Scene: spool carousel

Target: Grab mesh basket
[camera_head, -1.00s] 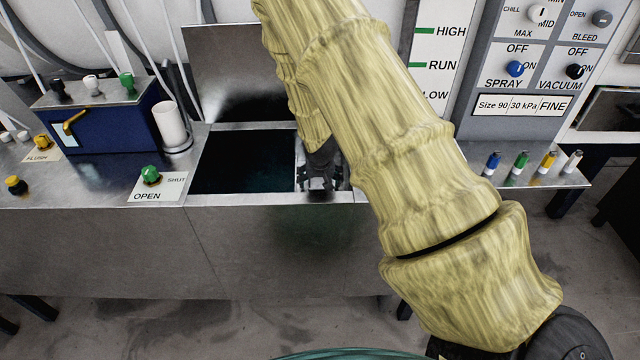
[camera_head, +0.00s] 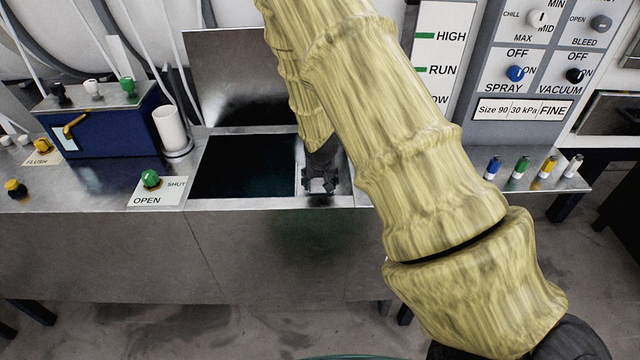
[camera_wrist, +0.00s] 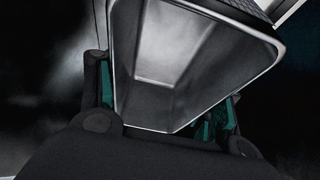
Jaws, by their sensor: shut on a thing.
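My gripper (camera_head: 321,182) is low over the small steel bay at the right end of the dark bath in the head view. In the wrist view its teal-padded fingers (camera_wrist: 166,106) stand on either side of a grey, open-ended metal piece (camera_wrist: 180,65) with a thin rim. The gripper is shut on this piece, which I take to be part of the mesh basket. A dark, finely ridged patch shows at the top right of that view. In the head view my fingers and arm hide the basket, and I cannot make out its mesh there.
The dark bath (camera_head: 245,168) lies just left of my gripper, with a raised steel lid (camera_head: 236,75) behind it. A white cup (camera_head: 169,127) and blue box (camera_head: 104,130) stand further left. Several coloured pegs (camera_head: 521,163) stand at the right. The bench front is clear.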

